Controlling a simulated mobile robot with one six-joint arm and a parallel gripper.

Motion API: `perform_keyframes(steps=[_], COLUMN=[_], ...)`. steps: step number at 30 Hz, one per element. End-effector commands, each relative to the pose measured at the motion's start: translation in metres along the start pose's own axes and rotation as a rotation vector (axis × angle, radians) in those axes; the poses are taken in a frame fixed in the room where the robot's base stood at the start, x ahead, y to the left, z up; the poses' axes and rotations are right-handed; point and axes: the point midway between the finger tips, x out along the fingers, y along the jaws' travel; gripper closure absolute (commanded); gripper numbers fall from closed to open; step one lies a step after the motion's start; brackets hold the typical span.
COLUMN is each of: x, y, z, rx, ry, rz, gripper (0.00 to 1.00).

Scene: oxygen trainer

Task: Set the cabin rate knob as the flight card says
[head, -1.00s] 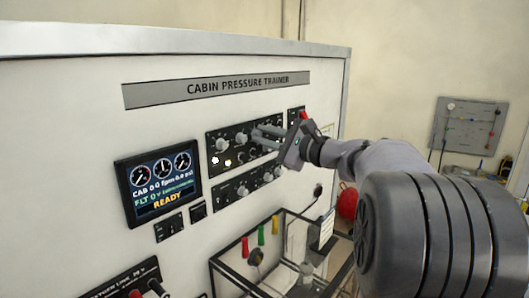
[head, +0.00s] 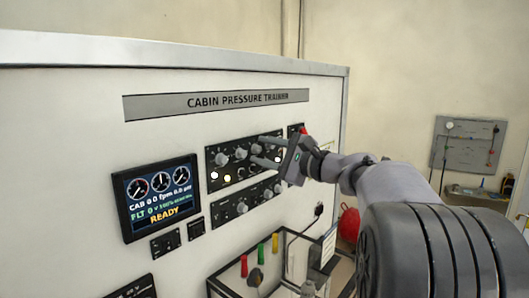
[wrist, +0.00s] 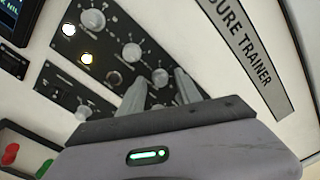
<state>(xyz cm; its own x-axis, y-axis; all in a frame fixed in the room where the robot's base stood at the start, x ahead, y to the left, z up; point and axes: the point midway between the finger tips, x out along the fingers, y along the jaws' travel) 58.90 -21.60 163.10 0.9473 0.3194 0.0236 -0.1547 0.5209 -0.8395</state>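The upper control panel (head: 226,177) on the white trainer carries several grey knobs, including one at its left (head: 221,160). In the wrist view, knobs show at the upper left (wrist: 93,18), in the middle (wrist: 132,52) and beside my fingers (wrist: 160,75). Labels are too small to read, so I cannot tell which is the cabin rate knob. My gripper (head: 267,150) is in front of this panel's right part, its two fingers apart with nothing seen between them. The fingers (wrist: 163,92) hide part of the panel. A white card (head: 329,246) stands at the right; its text is unreadable.
A display (head: 158,197) at the left reads READY. A lower knob panel (head: 245,199) sits under the upper one. A dark-framed rack (head: 232,284) with red, yellow and green handles stands below. A red round object (head: 348,226) is at the right.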

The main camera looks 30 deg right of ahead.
Motion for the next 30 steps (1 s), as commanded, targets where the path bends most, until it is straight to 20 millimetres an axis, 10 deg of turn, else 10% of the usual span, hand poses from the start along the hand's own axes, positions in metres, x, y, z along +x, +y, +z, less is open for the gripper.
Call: perform_keyframes(steps=[11,24,30], x=[-0.013,-0.142,-0.171], y=[0.0,0.0,0.0], z=[-0.001,-0.002,-0.001], rx=[0.0,-0.001,0.0], ry=[0.001,0.004,0.001], rz=[-0.002,-0.004,-0.001], gripper=[0.6,0.6,0.6])
